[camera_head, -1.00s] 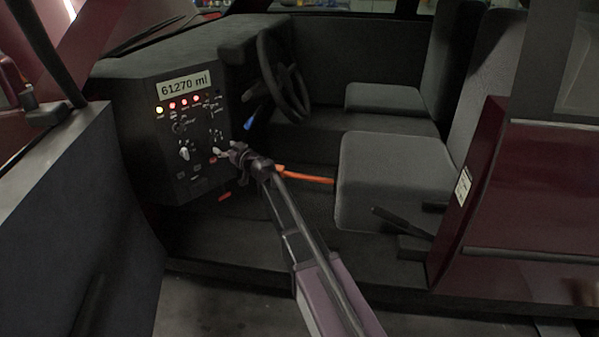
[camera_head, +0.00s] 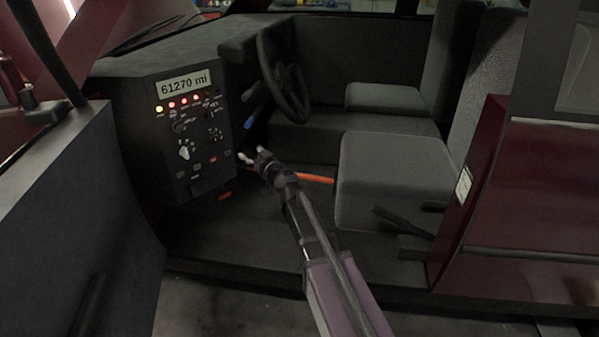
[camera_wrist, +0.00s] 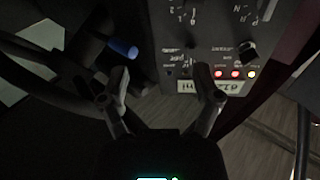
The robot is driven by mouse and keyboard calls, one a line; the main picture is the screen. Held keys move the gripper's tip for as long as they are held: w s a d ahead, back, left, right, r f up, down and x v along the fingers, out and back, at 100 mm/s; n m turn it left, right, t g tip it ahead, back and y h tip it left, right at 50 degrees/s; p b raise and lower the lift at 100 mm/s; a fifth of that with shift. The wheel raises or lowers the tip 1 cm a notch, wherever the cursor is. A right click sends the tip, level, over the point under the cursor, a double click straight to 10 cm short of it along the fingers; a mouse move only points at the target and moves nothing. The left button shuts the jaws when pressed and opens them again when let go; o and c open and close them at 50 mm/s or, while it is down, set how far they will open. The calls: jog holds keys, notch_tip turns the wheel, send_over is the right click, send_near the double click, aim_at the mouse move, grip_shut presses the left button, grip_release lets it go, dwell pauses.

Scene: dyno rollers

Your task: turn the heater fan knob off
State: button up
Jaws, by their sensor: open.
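The dark dashboard panel (camera_head: 165,140) stands left of my gripper and carries several small controls. A pale knob (camera_head: 184,153) sits low on it, and a dark knob (camera_head: 180,127) sits above that. In the wrist view the panel appears upside down, with a dark knob (camera_wrist: 247,50) near its right side. The labels are too small to tell which control is the heater fan knob. My gripper (camera_head: 251,157) is right of the panel's lower right edge, apart from the knobs. In the wrist view, my gripper (camera_wrist: 160,76) has its two fingers spread with nothing between them.
The mileage display (camera_head: 184,84) and lit lamps (camera_head: 183,102) are above the knobs. The steering wheel (camera_head: 282,70) and a blue-tipped lever (camera_head: 249,124) are near my gripper. An orange bar (camera_head: 317,179) lies behind it. A grey seat (camera_head: 395,175) stands to the right.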

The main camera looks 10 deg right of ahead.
jog(key=s+d+f+m+h+b, duration=0.1)
jog(key=d+f+m+h, duration=0.2)
jog(key=d+h, duration=0.2)
jog(key=s+d+f+m+h+b, duration=0.1)
jog(key=s+d+f+m+h, duration=0.1)
jog(key=d+h, duration=0.4)
jog(key=shift+s+d+f+m, duration=0.2)
jog(key=shift+d+f+m, duration=0.35)
jog(key=shift+d+m, duration=0.95)
jog(key=shift+d+n+h, duration=0.3)
jog(key=shift+d+n, duration=0.1)
